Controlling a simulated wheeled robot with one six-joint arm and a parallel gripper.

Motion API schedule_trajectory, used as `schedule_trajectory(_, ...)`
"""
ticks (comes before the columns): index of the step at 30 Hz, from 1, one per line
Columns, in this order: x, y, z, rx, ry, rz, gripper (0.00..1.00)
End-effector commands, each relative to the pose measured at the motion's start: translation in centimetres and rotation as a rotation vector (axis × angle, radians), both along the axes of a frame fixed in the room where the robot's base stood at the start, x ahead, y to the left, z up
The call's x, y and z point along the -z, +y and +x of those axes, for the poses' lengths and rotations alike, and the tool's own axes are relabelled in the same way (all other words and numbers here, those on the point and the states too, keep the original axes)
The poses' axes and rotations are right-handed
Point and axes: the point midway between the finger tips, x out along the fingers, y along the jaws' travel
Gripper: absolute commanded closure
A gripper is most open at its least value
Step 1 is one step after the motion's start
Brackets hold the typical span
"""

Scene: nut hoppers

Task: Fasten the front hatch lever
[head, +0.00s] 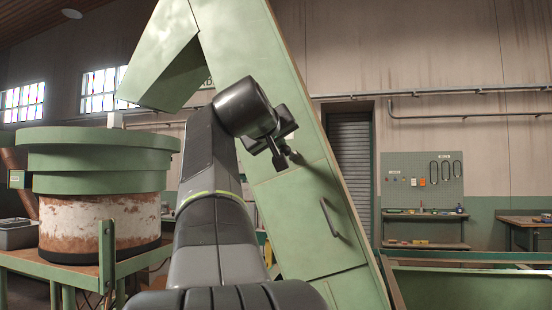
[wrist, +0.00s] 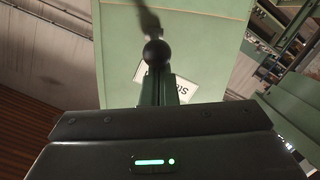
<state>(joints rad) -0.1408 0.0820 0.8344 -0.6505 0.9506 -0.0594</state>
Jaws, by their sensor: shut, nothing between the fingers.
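In the wrist view a lever with a round black knob (wrist: 155,53) stands in front of a pale green panel (wrist: 118,62). My gripper (wrist: 160,78) is shut and empty, its fingers pointing at the knob. The knob overlaps the fingertips in the picture; I cannot tell whether they touch. The head view shows my gripper (head: 284,160) in front of the sloping green housing (head: 290,200), above a bar handle (head: 330,217) on its panel. My arm and gripper hide part of the housing there, and the lever's latch is not clear.
A round green hopper (head: 95,150) stands on a green table at the left. A pegboard (head: 422,180) and shelves stand at the back right. A green trough (head: 470,285) lies at the lower right. A white label (wrist: 178,88) shows behind my fingers.

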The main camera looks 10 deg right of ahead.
Motion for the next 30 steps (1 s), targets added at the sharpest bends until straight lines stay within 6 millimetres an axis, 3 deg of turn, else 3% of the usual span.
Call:
schedule_trajectory(1,1.4,-0.1,-0.3,-0.012,-0.031,-0.012,1.0)
schedule_trajectory(15,3.9,-1.0,-1.1,-0.13,-0.317,-0.134,1.0)
schedule_trajectory(30,5.3,-1.8,-1.1,-0.133,-0.319,-0.134,1.0)
